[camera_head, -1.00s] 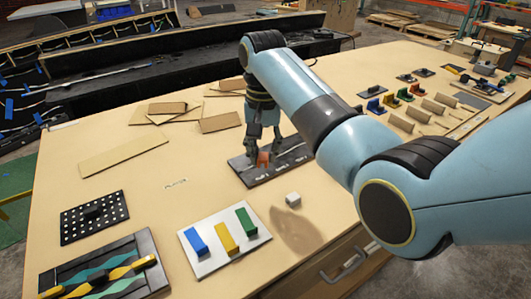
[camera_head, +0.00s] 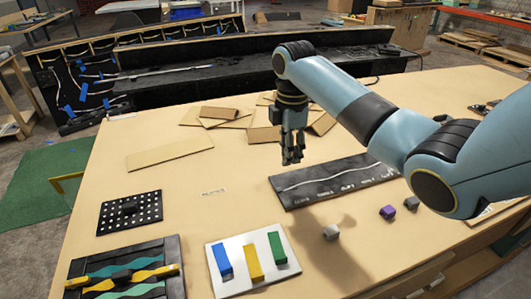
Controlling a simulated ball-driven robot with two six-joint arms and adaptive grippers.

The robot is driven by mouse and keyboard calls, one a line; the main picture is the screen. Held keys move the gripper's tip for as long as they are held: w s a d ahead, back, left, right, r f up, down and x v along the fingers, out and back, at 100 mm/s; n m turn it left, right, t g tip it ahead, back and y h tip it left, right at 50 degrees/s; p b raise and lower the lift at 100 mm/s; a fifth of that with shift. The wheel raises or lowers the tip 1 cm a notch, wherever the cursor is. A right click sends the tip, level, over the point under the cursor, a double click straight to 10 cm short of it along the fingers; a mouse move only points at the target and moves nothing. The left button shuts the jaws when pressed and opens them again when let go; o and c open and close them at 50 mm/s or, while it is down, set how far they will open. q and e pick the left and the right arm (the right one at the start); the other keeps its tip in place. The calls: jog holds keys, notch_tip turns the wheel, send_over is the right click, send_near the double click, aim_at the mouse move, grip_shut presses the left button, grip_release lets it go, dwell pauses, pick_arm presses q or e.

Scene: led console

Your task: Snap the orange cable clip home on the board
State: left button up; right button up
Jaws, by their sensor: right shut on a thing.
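The board (camera_head: 340,192) is a dark strip with a pale wavy cable along it and small white marks, lying flat on the table right of centre. My right gripper (camera_head: 292,160) hangs pointing down above the table, just behind the board's left part and apart from it. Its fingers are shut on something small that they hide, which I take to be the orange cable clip. No orange shows on the board or the table. My left gripper is not in view.
A grey-white cube (camera_head: 331,232), a purple cube (camera_head: 388,212) and a grey cube (camera_head: 411,203) lie in front of the board. A white panel (camera_head: 237,284) with coloured blocks and a dotted black panel (camera_head: 113,222) stand left. Brown flat pieces (camera_head: 170,153) lie behind.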

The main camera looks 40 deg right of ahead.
jog(key=shift+s+d+f, duration=0.1)
jog(key=shift+s+d, duration=0.15)
jog(key=shift+d, duration=0.1)
jog(key=shift+s, duration=0.1)
jog(key=shift+a+f, duration=0.1)
jog(key=shift+f, duration=0.45)
jog(key=b, duration=0.5)
send_over(290, 188)
notch_tip(290, 188, down, 5)
jog(key=shift+r, duration=0.1)
jog(key=shift+f+b, duration=0.3)
jog(key=shift+f, duration=0.15)
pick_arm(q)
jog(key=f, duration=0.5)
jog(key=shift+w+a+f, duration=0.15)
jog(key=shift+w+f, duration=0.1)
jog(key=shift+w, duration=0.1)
pick_arm(e)
jog(key=shift+r, duration=0.1)
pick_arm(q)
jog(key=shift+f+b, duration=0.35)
pick_arm(e)
jog(key=shift+f, duration=1.2)
